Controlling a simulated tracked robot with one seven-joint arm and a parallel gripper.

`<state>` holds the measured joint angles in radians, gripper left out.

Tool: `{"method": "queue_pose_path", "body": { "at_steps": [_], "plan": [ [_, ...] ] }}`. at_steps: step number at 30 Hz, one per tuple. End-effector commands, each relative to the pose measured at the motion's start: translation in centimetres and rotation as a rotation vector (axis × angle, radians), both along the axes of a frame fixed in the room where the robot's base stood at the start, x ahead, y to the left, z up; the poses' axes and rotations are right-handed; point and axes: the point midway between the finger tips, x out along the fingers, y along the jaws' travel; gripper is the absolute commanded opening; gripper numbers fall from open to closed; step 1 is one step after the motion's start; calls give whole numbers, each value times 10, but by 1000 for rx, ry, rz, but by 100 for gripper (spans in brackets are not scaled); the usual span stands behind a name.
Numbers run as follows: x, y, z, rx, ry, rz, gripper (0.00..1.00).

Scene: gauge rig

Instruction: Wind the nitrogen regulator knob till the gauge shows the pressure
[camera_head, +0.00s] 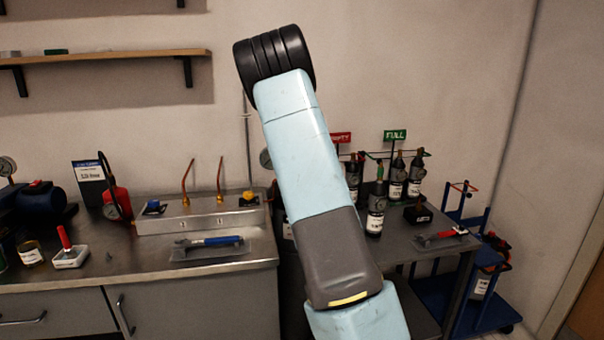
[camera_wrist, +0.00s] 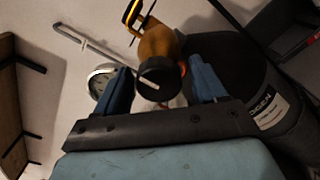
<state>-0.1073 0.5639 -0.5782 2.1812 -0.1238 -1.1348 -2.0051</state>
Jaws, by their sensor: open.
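In the wrist view, a black round knob (camera_wrist: 157,80) with a white mark sits on a brass regulator body (camera_wrist: 158,45). My gripper (camera_wrist: 161,76) is open, with one blue finger on each side of the knob; I cannot tell whether either touches it. A round white-faced gauge (camera_wrist: 100,82) is beside the left finger, partly hidden by it; its reading is too small to tell. A dark cylinder (camera_wrist: 222,75) at right bears a white label ending in "OGEN" (camera_wrist: 268,110). In the head view my arm hides the knob, and my gripper is not visible.
A blue-and-white card (camera_head: 89,184) stands on the left counter (camera_head: 110,262); its text is too small to read. A red-handled gauge tool (camera_head: 117,198) is beside it. Small bottles (camera_head: 376,212) stand on the right table under EMPTY (camera_head: 341,138) and FULL (camera_head: 395,136) signs.

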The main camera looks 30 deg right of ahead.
Motion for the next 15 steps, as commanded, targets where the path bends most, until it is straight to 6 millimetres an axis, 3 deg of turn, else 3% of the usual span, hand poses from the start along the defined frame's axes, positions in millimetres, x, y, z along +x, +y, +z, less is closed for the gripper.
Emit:
{"method": "queue_pose_path", "body": {
  "at_steps": [3,15],
  "plan": [
    [0,0,0,0,0,0,71],
    [-1,-1,0,0,0,-1,32]
  ]
}}
